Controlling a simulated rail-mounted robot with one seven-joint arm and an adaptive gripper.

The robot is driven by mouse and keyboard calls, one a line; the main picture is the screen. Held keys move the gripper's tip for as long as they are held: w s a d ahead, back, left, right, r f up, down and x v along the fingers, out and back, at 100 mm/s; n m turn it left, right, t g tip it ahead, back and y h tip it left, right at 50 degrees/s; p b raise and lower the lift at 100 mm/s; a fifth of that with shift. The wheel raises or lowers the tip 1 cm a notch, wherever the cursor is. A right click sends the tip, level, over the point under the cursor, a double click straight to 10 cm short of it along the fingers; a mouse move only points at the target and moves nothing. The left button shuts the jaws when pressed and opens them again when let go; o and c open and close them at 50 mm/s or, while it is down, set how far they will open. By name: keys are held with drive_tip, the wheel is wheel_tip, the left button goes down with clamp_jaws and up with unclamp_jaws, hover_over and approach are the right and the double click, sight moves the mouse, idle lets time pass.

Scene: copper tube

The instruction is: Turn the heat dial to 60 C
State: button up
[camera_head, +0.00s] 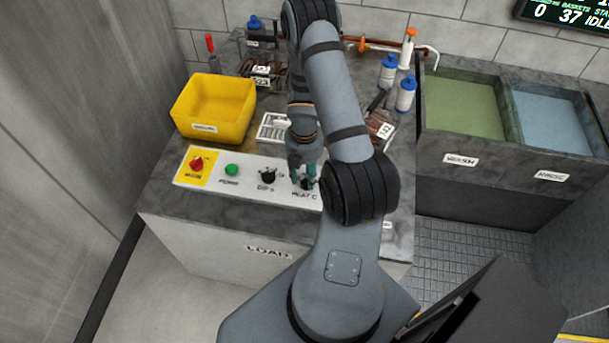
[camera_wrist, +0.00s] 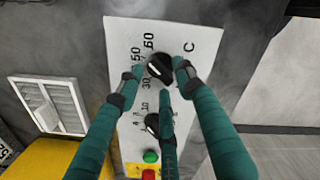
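The heat dial is a black round knob (camera_wrist: 160,67) with a white mark, on the white control panel (camera_wrist: 122,32). The numbers 30, 50 and 60 and a letter C are printed around it in the wrist view. The mark's exact reading is hard to tell. My gripper (camera_wrist: 158,68) has its green fingers spread around the knob, one tip at its left, one at its right and one just below. Small gaps seem to show; firm contact cannot be made out. In the head view my gripper (camera_head: 303,172) is over the panel's right end and partly hides the dial (camera_head: 308,184).
Beside the heat dial are another black dial (camera_head: 268,175), a green button (camera_head: 232,170) and a red button (camera_head: 197,163) on yellow. A yellow bin (camera_head: 214,106), a white rack (camera_head: 273,127) and bottles (camera_head: 406,93) stand behind. Two basins (camera_head: 462,148) lie right.

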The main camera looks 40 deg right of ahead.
drive_tip(key=shift+c, duration=1.1)
clamp_jaws()
drive_tip(key=shift+f+m+b, duration=0.1)
drive_tip(key=shift+m+b, duration=0.25)
drive_tip(key=shift+m, duration=0.55)
drive_tip(key=shift+d+m, duration=0.1)
drive_tip(key=shift+m, duration=1)
drive_tip(key=shift+o, duration=1.4)
unclamp_jaws()
